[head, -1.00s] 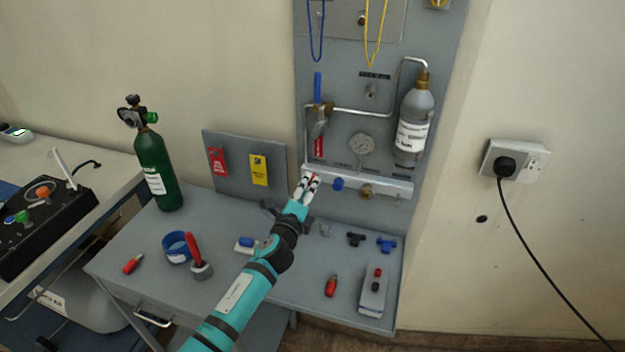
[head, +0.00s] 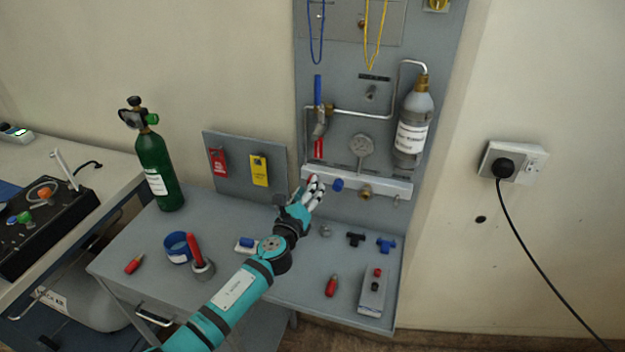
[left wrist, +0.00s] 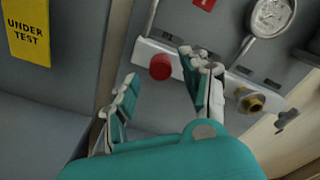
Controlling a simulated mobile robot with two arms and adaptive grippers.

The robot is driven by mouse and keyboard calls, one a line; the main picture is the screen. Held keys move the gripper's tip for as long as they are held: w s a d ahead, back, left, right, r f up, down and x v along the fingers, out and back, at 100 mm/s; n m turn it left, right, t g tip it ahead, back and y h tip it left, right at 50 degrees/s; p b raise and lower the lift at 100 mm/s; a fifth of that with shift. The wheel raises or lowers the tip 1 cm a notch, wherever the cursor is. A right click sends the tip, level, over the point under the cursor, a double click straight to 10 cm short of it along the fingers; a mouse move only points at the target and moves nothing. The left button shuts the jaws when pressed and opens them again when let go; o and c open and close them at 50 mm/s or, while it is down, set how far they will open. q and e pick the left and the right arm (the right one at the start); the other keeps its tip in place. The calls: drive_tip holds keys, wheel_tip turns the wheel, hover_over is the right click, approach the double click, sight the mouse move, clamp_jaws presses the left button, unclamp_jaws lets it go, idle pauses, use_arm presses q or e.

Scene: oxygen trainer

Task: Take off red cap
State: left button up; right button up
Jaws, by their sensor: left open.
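The red cap (left wrist: 160,67) is a round knob on the front of the pale manifold bar (left wrist: 150,47) low on the grey panel. In the head view the red cap (head: 313,178) is mostly hidden by my fingers. My left gripper (head: 314,190) is open just in front of it. In the left wrist view my left gripper (left wrist: 164,76) has one finger on each side of the cap, with visible gaps; I cannot tell whether either touches it. My right gripper is not in view.
A blue cap (head: 338,184) and a brass fitting (head: 365,192) sit on the same bar, right of the red cap. A gauge (head: 361,147) and grey bottle (head: 412,128) are above. The grey bench (head: 300,275) below holds several small parts and a green cylinder (head: 157,170).

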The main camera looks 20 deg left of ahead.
use_arm(q)
drive_tip(key=shift+m, duration=0.5)
drive_tip(key=shift+w, duration=0.15)
drive_tip(key=shift+w+d+b, duration=0.1)
drive_tip(key=shift+w+b, duration=0.3)
drive_tip(key=shift+w, duration=0.7)
